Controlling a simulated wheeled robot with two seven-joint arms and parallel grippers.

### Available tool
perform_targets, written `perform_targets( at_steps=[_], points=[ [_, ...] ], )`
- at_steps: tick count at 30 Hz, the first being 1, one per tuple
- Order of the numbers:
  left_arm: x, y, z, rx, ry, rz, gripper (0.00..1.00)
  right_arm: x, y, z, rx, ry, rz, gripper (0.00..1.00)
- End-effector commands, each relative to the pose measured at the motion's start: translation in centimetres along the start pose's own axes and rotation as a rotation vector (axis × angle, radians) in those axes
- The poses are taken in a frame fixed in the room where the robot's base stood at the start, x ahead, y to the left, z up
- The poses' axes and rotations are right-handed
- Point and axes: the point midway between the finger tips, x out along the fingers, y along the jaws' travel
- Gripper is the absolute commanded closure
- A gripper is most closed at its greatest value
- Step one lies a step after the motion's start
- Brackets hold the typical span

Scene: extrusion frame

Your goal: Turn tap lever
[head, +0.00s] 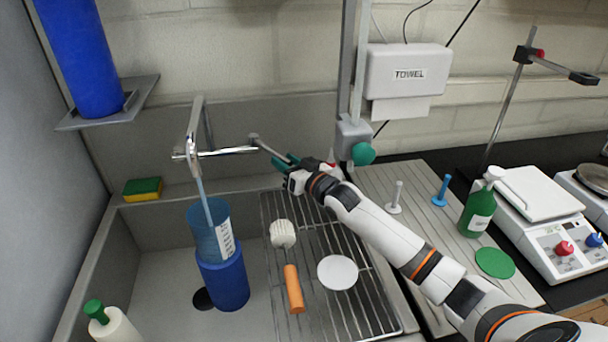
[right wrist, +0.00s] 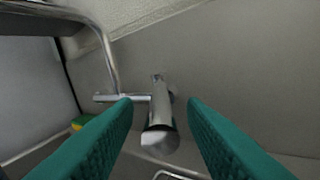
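The chrome tap (head: 196,140) stands over the sink on the left in the head view, and a thin stream falls from its spout into a translucent blue vessel (head: 206,240). The tap's lever (head: 268,147) sticks out at the right end of its horizontal pipe. My right gripper (head: 284,163) is at the lever's outer end, its green fingers partly hidden. In the right wrist view the lever (right wrist: 160,115) points toward me between the two spread green fingers (right wrist: 160,122), with gaps on both sides. My left gripper is not in view.
The vessel stands in a darker blue holder in the sink (head: 150,240). A wire rack (head: 325,310) holds a brush (head: 291,288) and a white disc (head: 338,272). A green-knobbed post (head: 355,140) stands close behind my right gripper. A sponge (head: 143,188) lies on the ledge.

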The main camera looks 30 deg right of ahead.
Motion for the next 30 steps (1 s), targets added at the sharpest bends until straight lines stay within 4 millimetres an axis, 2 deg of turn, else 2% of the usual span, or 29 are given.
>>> perform_targets(
  at_steps=[9, 15, 21, 30],
  points=[
    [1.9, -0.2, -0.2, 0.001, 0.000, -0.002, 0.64, -6.3, -0.1, -0.5, -0.003, 0.004, 0.000, 0.62],
    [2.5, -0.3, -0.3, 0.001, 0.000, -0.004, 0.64, -9.2, -0.1, -0.3, -0.002, 0.003, -0.001, 0.62],
    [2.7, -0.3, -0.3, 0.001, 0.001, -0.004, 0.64, -10.5, -0.1, -0.2, 0.000, 0.003, -0.001, 0.62],
    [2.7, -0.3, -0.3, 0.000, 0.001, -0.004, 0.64, -10.6, -0.1, 0.0, -0.001, 0.002, -0.001, 0.64]
  ],
)
